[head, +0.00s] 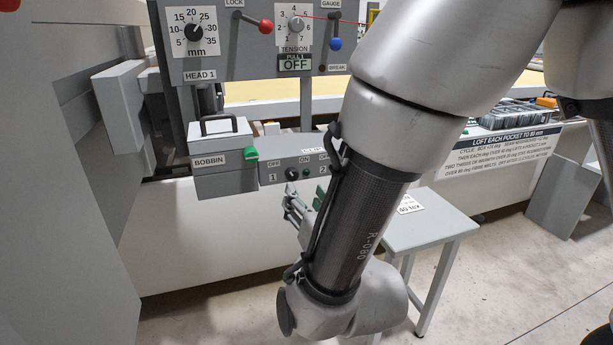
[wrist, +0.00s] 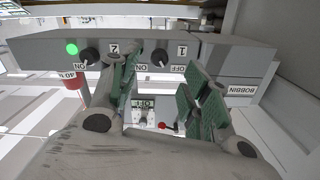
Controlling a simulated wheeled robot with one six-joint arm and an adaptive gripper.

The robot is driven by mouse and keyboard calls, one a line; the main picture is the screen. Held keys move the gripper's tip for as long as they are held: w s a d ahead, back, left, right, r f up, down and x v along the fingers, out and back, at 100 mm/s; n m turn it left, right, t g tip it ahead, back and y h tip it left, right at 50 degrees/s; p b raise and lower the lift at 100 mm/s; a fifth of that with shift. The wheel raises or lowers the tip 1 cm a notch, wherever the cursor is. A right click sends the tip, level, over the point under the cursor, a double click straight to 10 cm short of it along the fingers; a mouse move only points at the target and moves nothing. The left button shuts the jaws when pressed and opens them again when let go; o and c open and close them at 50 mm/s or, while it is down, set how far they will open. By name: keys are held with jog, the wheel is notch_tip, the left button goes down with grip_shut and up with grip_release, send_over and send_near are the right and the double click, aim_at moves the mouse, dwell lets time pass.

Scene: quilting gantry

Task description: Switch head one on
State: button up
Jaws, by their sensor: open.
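The grey switch box (head: 275,160) carries head one's rotary knob (head: 291,173), marked 1, with OFF and ON labels. Beside it a small dark green lamp (head: 308,172) looks unlit. The wrist view is upside down: knob 1 (wrist: 159,57) lies between OFF and ON, and its pointer is too small to read. Knob 2 (wrist: 88,56) sits beside a bright green lit lamp (wrist: 72,48). My gripper (wrist: 162,82) is open and empty, its green-padded fingers either side of knob 1 in this view; contact cannot be told. In the head view my arm hides most of it.
The bobbin box (head: 223,160) adjoins the switch box's left end. Above hangs the HEAD 1 panel (head: 250,45) with dials, a red-ball lever (head: 265,26) and a blue-ball lever (head: 336,44). A grey stool-like table (head: 425,228) stands right, behind my arm. A red part (wrist: 72,80) shows near knob 2.

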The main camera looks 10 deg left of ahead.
aim_at(293, 177)
jog(key=x, duration=0.8)
jog(key=shift+r, duration=0.4)
jog(key=c, duration=1)
